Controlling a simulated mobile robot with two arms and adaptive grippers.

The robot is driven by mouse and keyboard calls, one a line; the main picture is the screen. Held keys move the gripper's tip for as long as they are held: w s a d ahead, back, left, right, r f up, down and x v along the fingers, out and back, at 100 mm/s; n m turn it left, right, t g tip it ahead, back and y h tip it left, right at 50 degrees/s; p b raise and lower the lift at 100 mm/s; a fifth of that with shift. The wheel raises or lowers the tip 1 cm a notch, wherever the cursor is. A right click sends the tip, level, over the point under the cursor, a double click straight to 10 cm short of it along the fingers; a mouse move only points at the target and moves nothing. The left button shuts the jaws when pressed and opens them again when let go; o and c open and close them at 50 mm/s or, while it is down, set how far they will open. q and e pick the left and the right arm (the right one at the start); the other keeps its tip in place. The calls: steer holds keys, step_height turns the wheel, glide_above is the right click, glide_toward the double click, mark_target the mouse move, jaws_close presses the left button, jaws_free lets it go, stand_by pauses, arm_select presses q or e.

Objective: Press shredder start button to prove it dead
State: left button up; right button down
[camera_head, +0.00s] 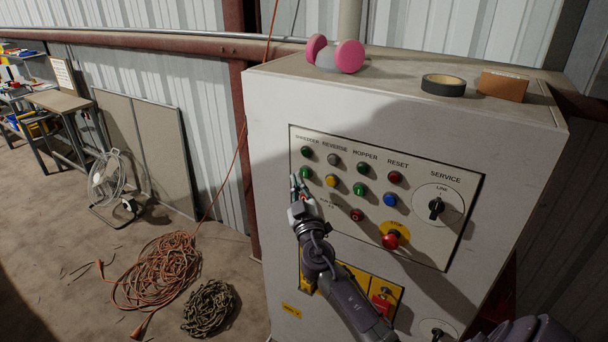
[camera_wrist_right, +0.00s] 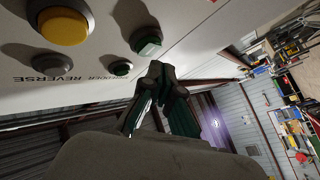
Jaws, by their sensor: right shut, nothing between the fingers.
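The off-white control cabinet's panel (camera_head: 420,240) carries labelled lamps and buttons. Under the SHREDDER label, a small green lamp (camera_head: 305,150) sits above a green button (camera_head: 307,172). In the right wrist view the green button (camera_wrist_right: 147,41) and lamp (camera_wrist_right: 120,68) show at top centre. My right gripper (camera_head: 295,180) is shut and empty, its tips beside the green button in the head view. In the right wrist view the shut tips (camera_wrist_right: 162,73) are very near the button; I cannot tell if they touch it. My left gripper is not in view.
A yellow button (camera_head: 331,180), a blue button (camera_head: 390,200) and a red stop button (camera_head: 391,240) are on the same panel. The service switch (camera_head: 436,208) is at right. A tape roll (camera_head: 443,85) lies on the cabinet top. Orange cable (camera_head: 158,270) lies coiled on the floor.

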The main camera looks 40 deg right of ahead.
steer(key=shift+w+d+b, duration=0.2)
steer(key=shift+d+b, duration=0.15)
steer(key=shift+d, duration=0.05)
steer(key=shift+w+d, duration=0.1)
steer(key=shift+d, duration=0.35)
stand_by(0.7)
steer(key=shift+a+b, duration=0.1)
steer(key=shift+b, duration=0.2)
steer(key=shift+s+a, duration=0.3)
steer(key=shift+a, duration=0.45)
steer(key=a, duration=0.1)
steer(key=s+a, duration=0.1)
steer(key=a, duration=0.1)
steer(key=s+a, duration=0.1)
steer(key=shift+a+b, duration=0.3)
steer(key=shift+b, duration=0.05)
